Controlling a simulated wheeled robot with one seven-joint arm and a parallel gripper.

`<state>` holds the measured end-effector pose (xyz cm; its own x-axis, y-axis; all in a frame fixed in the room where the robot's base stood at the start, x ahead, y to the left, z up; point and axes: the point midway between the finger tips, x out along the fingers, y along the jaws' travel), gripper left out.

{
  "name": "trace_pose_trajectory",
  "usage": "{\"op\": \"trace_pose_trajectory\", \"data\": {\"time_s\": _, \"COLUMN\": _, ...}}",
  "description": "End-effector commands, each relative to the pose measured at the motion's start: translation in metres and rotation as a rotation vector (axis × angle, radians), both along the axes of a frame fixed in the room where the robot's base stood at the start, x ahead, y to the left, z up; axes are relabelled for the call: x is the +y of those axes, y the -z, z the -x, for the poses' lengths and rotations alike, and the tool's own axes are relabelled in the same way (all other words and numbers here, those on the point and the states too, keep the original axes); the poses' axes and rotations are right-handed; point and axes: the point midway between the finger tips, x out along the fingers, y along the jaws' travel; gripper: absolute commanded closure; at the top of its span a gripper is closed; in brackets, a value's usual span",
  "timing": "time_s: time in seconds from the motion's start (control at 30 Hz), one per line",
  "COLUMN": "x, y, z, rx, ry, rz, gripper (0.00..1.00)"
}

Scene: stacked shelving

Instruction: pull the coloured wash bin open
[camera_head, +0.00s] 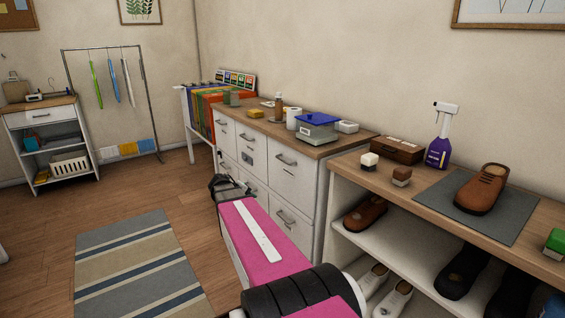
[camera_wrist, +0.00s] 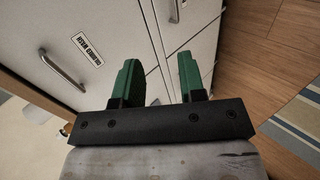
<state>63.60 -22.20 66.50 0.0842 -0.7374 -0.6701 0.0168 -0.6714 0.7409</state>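In the wrist view, a white front with a bar handle (camera_wrist: 63,71) carries a label (camera_wrist: 88,47). It is upside down and small; one word appears to be WASH. This front is shut and lies left of my gripper (camera_wrist: 160,65). The green fingers are apart with nothing between them, facing the white fronts near a seam. No finger is on the handle. In the head view, the white cabinet (camera_head: 295,182) has several closed fronts with handles. My gripper (camera_head: 222,186) is close to its front, partly hidden by my pink arm.
A shoe shelf (camera_head: 350,180) adjoins on the right. A striped rug (camera_head: 138,262) lies on open wooden floor to the left. A clothes rail (camera_head: 150,105) stands behind.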

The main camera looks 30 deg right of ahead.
Motion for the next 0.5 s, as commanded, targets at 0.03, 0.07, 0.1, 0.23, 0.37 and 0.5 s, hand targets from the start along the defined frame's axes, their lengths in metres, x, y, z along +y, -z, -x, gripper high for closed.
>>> {"op": "trace_pose_trajectory", "data": {"time_s": 0.03, "x": -0.026, "y": -0.018, "z": -0.024, "rx": -0.005, "ry": 0.003, "rz": 0.092, "gripper": 0.63}}
{"op": "trace_pose_trajectory", "data": {"time_s": 0.07, "x": -0.04, "y": -0.029, "z": -0.032, "rx": -0.006, "ry": 0.003, "rz": 0.146, "gripper": 0.63}}
{"op": "trace_pose_trajectory", "data": {"time_s": 0.1, "x": -0.055, "y": -0.043, "z": -0.042, "rx": -0.005, "ry": 0.004, "rz": 0.212, "gripper": 0.63}}
{"op": "trace_pose_trajectory", "data": {"time_s": 0.23, "x": -0.093, "y": -0.084, "z": -0.064, "rx": -0.003, "ry": 0.006, "rz": 0.388, "gripper": 0.63}}
{"op": "trace_pose_trajectory", "data": {"time_s": 0.37, "x": -0.113, "y": -0.108, "z": -0.075, "rx": 0.002, "ry": 0.007, "rz": 0.492, "gripper": 0.63}}
{"op": "trace_pose_trajectory", "data": {"time_s": 0.5, "x": -0.124, "y": -0.117, "z": -0.079, "rx": 0.005, "ry": 0.008, "rz": 0.53, "gripper": 0.63}}
